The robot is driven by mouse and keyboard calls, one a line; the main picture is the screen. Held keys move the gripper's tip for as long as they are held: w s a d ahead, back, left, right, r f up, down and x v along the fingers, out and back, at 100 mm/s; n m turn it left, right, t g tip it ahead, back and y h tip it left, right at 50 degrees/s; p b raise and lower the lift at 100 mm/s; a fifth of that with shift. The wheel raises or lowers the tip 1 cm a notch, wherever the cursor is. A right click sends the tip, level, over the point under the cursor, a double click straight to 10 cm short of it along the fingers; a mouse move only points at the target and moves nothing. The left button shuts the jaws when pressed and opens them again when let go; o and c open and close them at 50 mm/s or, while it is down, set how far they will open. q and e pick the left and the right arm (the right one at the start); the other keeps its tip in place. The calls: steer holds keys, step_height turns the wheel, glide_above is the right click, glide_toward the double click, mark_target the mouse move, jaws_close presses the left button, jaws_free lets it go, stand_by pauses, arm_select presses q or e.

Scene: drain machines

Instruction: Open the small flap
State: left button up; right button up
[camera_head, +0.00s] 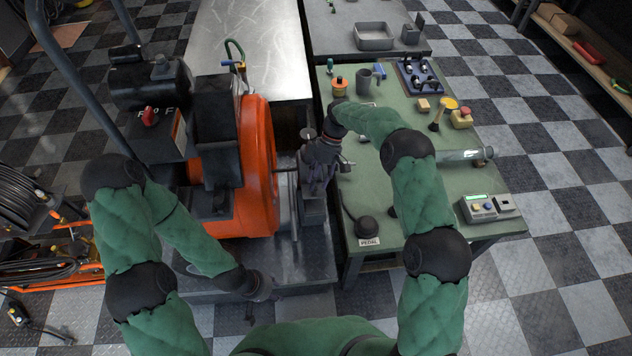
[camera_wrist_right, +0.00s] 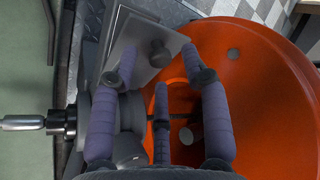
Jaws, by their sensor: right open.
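The orange drum (camera_head: 258,165) of the drain machine stands left of the green table. A grey metal plate with a round knob (camera_wrist_right: 141,52), which may be the small flap, lies beyond my right fingertips in the right wrist view. Whether it is shut or ajar I cannot tell. My right gripper (camera_wrist_right: 160,66) is open and empty, its purple-grey fingers spread over the feed unit (camera_head: 312,195) in front of the drum. In the head view this gripper (camera_head: 316,162) partly hides that unit. My left gripper (camera_head: 254,297) hangs low near the machine's front edge; its fingers are unclear.
The green table (camera_head: 410,190) on the right holds a black pedal (camera_head: 367,228), a clear cylinder (camera_head: 460,156), a control box (camera_head: 482,208) and a mug (camera_head: 364,79). A steel table (camera_head: 250,35) stands behind. Cable reels (camera_head: 25,190) are at the left. Checkered floor is free at the right.

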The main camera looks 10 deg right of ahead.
steer(key=v, duration=1.1)
